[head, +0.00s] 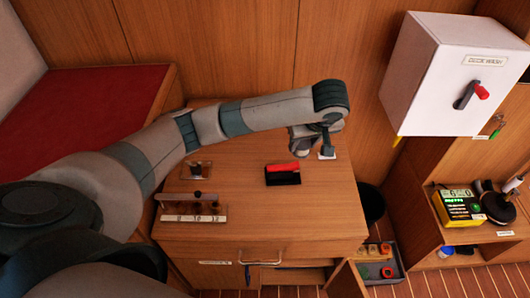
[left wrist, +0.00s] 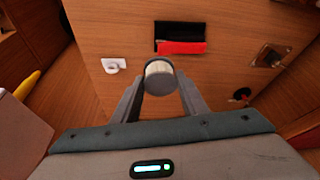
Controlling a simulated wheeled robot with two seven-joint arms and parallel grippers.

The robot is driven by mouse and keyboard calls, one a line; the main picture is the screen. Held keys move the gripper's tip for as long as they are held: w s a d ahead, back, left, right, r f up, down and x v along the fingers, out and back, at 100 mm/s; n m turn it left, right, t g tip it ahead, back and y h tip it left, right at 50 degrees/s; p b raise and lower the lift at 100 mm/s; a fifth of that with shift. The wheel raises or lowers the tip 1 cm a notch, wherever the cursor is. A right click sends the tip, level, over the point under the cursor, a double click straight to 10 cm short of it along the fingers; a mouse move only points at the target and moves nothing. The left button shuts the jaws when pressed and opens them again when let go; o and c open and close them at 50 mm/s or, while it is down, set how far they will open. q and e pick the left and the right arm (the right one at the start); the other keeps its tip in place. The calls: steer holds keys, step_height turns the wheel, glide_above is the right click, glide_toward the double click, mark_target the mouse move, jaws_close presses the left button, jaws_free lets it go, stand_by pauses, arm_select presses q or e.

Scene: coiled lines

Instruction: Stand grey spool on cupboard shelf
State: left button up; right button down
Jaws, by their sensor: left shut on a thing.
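My left gripper (head: 303,150) is above the back right part of the wooden counter in the head view. In the left wrist view its two fingers are shut on the grey spool (left wrist: 158,76). The spool shows a round grey end facing the camera and a pale wound band behind it. The cupboard shelf (head: 462,238) is at the right, well away from the gripper. My right gripper is not in view.
A yellow box (head: 458,207) and a dark reel (head: 498,208) stand on the shelf. A white wall box (head: 455,75) hangs above it. A red-topped black block (head: 283,175) and a numbered rack (head: 193,212) sit on the counter. An open drawer (head: 383,269) is low between counter and cupboard.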

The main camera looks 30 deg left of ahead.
arm_select(q)
steer(key=a+f, duration=0.2)
steer(key=a, duration=0.1)
steer(key=a+f, duration=0.2)
steer(key=a, duration=0.2)
steer(key=a+f, duration=0.2)
steer(key=a, duration=0.2)
steer(key=shift+w+f, duration=0.3)
steer(key=shift+f, duration=2.05)
steer(key=shift+f, duration=0.1)
steer(key=o, duration=1.2)
steer(key=v, duration=1.2)
steer(key=shift+a, duration=0.1)
